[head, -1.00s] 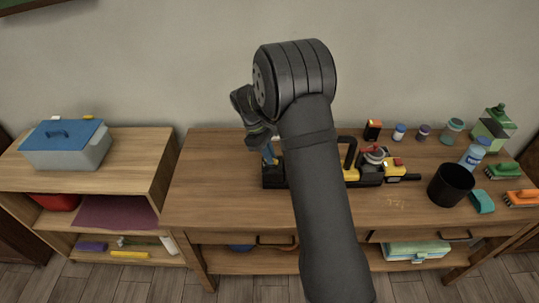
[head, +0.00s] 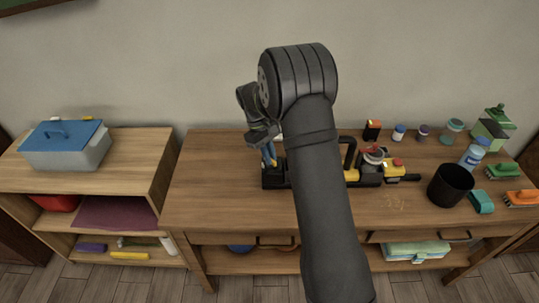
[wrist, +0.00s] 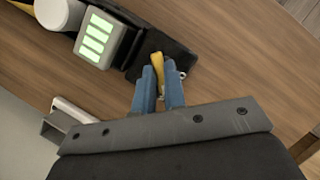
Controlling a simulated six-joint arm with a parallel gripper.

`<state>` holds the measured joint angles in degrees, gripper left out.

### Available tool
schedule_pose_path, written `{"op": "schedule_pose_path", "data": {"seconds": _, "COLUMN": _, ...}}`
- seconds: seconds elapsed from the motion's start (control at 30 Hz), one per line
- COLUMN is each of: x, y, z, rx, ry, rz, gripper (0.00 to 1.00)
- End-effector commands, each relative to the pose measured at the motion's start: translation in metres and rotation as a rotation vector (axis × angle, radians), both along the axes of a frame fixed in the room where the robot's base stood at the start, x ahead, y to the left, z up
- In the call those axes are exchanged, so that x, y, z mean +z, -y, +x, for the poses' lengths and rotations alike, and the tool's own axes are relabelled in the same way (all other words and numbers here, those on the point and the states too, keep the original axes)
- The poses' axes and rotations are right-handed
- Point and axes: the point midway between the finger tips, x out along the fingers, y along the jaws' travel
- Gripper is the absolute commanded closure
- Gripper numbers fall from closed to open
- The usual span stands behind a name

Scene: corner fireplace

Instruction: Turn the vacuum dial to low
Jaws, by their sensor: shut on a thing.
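The vacuum unit is a long black base (head: 275,183) with yellow parts (head: 351,175) lying on the wooden table. My forearm hides its middle in the head view. My gripper (head: 268,156) points down at its left end. In the wrist view, my blue fingertips (wrist: 160,86) are shut on a narrow yellow knob (wrist: 157,66), which looks like the dial. The knob sits at the end of the black base (wrist: 178,55). A green-lit panel (wrist: 97,38) is beside it on the unit. Any dial markings cannot be made out.
A black cup (head: 450,186), a teal sponge (head: 482,201), brushes (head: 503,172) and small jars stand to the right. A low shelf with a blue-lidded box (head: 66,147) is at the left. The front left of the table is clear.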

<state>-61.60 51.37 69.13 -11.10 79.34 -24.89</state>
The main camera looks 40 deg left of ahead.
Motion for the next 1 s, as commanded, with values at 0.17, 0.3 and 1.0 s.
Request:
{"op": "schedule_pose_path", "data": {"seconds": 0.17, "x": 0.001, "y": 0.000, "z": 0.000, "rx": 0.000, "ry": 0.001, "rz": 0.001, "gripper": 0.72}}
{"op": "schedule_pose_path", "data": {"seconds": 0.3, "x": 0.000, "y": 0.000, "z": 0.000, "rx": 0.001, "ry": 0.001, "rz": 0.001, "gripper": 0.67}}
{"op": "schedule_pose_path", "data": {"seconds": 1.0, "x": 0.092, "y": -0.039, "z": -0.001, "rx": 0.002, "ry": 0.002, "rz": 0.005, "gripper": 0.67}}
